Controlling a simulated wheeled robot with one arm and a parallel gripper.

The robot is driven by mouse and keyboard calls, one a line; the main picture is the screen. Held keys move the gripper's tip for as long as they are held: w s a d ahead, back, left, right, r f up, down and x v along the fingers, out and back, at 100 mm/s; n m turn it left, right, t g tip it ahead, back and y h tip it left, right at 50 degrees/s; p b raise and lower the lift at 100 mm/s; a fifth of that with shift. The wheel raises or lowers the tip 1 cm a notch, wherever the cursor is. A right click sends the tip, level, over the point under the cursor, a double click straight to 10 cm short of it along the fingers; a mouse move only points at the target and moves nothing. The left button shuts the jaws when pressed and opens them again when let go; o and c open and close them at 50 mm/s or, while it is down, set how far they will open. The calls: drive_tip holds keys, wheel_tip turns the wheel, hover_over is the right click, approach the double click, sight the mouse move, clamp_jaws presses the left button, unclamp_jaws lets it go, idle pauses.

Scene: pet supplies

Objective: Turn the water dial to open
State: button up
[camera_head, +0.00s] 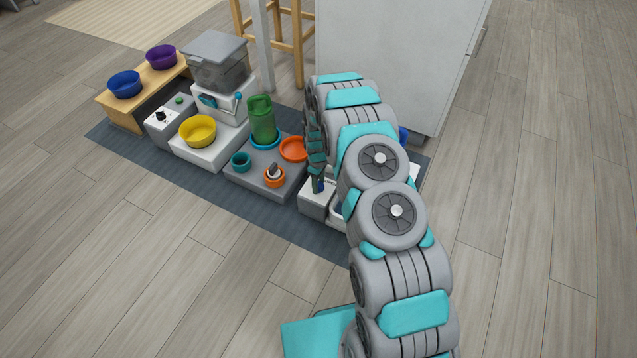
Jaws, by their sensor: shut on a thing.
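My gripper (317,182) points down over a small white box (314,203) at the right part of the mat. It is shut on a small dark-blue part on top of that box, which appears to be the water dial. The fingers hide most of the dial, so its angle and any markings cannot be read. My arm covers much of what stands to the right of the box.
On the dark mat (210,178) stand a grey platform with a green bottle (262,118), orange bowl (294,149) and teal cup (241,161), a yellow bowl (198,131), and a control box with black knob (161,116). A white cabinet (390,60) stands behind. Front floor is clear.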

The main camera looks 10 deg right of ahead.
clamp_jaws()
drive_tip(key=shift+m, duration=0.3)
drive_tip(key=m+b, duration=0.2)
drive_tip(key=m, duration=0.1)
drive_tip(key=shift+m, duration=0.3)
drive_tip(key=m+b, duration=0.2)
drive_tip(key=m, duration=0.3)
drive_tip(key=shift+f, duration=0.1)
drive_tip(key=m+b, duration=0.1)
drive_tip(key=m, duration=0.4)
drive_tip(key=shift+m+b, duration=0.8)
drive_tip(key=shift+m, duration=1)
